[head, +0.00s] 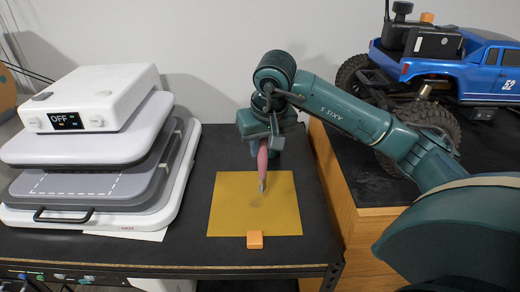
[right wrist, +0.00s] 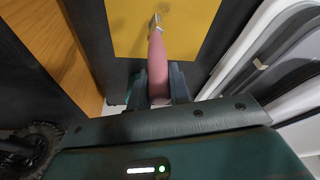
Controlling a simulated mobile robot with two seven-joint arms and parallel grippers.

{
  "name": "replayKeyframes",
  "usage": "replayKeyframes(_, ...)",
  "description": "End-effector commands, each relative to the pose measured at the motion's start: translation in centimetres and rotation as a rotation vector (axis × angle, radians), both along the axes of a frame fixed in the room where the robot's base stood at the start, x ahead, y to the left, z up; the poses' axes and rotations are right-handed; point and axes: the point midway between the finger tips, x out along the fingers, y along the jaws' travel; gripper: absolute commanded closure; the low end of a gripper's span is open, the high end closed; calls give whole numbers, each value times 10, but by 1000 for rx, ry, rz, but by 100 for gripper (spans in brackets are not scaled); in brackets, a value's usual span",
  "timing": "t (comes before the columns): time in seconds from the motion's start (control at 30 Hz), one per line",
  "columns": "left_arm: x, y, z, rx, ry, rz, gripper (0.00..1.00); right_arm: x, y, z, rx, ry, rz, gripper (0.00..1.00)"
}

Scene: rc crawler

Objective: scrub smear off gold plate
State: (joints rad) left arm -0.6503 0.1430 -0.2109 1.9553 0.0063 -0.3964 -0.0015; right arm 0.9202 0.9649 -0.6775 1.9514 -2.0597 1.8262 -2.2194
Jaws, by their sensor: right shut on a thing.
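The gold plate (head: 228,212) lies flat on the dark bench top. A faint grey smear (head: 256,205) marks its middle; it also shows in the right wrist view (right wrist: 163,9). My right gripper (head: 264,146) is over the plate's back edge, shut on a pink-handled tool (head: 263,163) with a metal tip pointing down. The tool also shows between the fingers in the right wrist view (right wrist: 158,68). Its tip is close to the smear; I cannot tell whether it touches the plate. My left gripper is not in view.
An orange block (head: 254,240) sits at the plate's front edge. A white and grey heat press (head: 95,98) fills the bench's left side. At right, a blue crawler truck (head: 440,70) stands on a black-topped wooden cabinet (head: 345,192). Bare bench shows around the plate.

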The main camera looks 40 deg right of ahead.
Motion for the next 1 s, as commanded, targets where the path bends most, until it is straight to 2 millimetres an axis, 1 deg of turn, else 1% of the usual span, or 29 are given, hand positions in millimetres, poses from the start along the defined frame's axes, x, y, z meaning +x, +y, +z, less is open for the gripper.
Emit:
replayKeyframes(0.03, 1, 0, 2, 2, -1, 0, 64, -1, -1, 7, -1, -2, -2, 100)
replayKeyframes(0.2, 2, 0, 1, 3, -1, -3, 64, -6, -3, 21, -1, -3, -7, 100)
replayKeyframes(0.4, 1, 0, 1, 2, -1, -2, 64, -10, -5, 33, 0, -2, -12, 100)
replayKeyframes(1.0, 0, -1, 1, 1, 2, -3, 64, -11, -5, 33, -1, -1, -13, 100)
